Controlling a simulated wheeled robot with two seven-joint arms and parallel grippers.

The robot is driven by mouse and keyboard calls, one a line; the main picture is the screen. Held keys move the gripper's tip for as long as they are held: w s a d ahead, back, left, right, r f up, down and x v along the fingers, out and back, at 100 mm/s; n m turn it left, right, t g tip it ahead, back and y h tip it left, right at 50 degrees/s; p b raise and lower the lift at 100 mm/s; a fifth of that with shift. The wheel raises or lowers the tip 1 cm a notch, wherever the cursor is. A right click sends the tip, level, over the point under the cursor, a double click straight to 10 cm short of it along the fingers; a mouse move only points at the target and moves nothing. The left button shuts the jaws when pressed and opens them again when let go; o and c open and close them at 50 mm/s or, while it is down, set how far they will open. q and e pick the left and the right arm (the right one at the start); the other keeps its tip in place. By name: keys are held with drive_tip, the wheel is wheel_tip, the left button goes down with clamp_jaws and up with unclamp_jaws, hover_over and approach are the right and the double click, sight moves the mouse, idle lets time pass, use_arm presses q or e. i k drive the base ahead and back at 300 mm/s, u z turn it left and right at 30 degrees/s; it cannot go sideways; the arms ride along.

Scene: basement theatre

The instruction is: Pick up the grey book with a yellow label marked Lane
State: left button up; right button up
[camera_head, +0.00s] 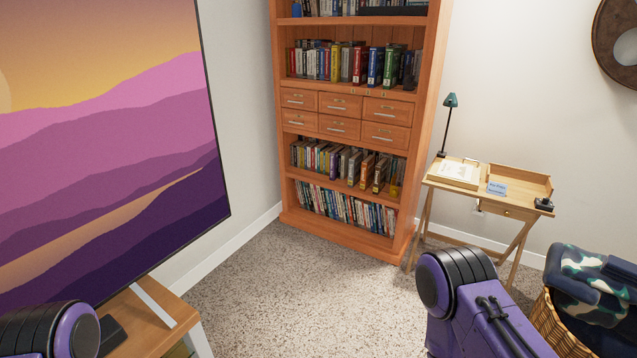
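A tall wooden bookcase (345,228) stands against the far wall, with several rows of books. Upper books (355,62) include red, blue and green spines; lower rows (345,205) hold mixed colours. The spines are too small to read, so I cannot tell which book is grey with a yellow label marked Lane. Purple and black parts of my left arm show at the bottom left and of my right arm at the bottom right. Neither gripper is in view. The bookcase is well beyond both arms.
A large screen (100,140) stands at left on a wooden stand (140,325). A small desk (470,188) with a lamp (447,120) is right of the bookcase. A wicker basket (555,335) with cloth (595,285) is at lower right. Carpet (290,290) is clear up to the bookcase.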

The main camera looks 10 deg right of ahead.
sight(356, 162)
drive_tip(key=u, duration=0.1)
drive_tip(key=i, duration=1.05)
drive_tip(key=z, duration=0.75)
drive_tip(key=i, duration=0.4)
drive_tip(key=z, duration=0.25)
